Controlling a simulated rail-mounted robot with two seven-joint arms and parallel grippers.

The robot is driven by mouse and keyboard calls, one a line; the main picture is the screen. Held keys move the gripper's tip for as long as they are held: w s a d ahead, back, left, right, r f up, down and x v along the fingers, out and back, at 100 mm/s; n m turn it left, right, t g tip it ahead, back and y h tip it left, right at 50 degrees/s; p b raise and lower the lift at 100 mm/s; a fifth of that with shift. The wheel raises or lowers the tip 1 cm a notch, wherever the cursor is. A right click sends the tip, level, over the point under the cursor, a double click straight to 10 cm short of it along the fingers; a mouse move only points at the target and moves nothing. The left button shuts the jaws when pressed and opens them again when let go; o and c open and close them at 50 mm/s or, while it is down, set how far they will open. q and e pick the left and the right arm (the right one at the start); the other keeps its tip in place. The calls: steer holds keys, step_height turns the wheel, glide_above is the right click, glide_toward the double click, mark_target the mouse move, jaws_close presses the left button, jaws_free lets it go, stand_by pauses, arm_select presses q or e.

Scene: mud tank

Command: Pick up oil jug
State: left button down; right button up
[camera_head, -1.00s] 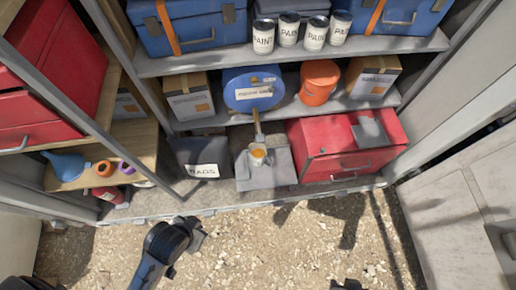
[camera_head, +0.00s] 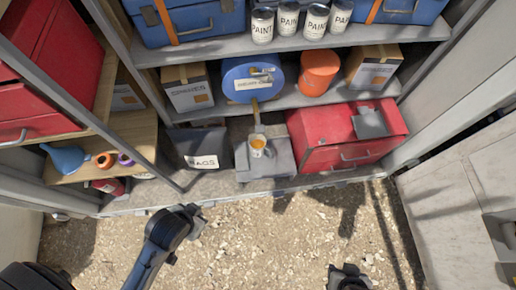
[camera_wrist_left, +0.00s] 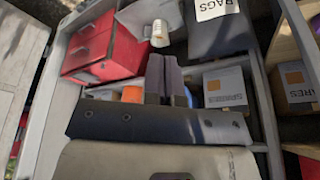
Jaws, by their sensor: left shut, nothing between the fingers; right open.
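A small pale container with an orange-yellow label (camera_head: 257,145), which looks like the oil jug, stands on a grey block on the cabinet's bottom shelf. It also shows as a white cylinder in the left wrist view (camera_wrist_left: 160,32). My left gripper (camera_head: 193,217) is over the gravel in front of the cabinet, apart from the jug and to its lower left. Its shut, empty fingers (camera_wrist_left: 165,78) show in the left wrist view. My right gripper (camera_head: 348,277) is at the bottom edge, open, well short of the shelf and partly cut off.
A dark rags box (camera_head: 202,147) is left of the jug and a red toolbox (camera_head: 345,140) right of it. A blue drum (camera_head: 252,80) and an orange bucket (camera_head: 318,72) stand on the shelf above. A grey upright (camera_head: 135,95) divides the cabinet on the left.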

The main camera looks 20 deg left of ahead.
arm_select(q)
steer(key=c, duration=0.8)
jaws_free()
steer(key=shift+o, duration=0.2)
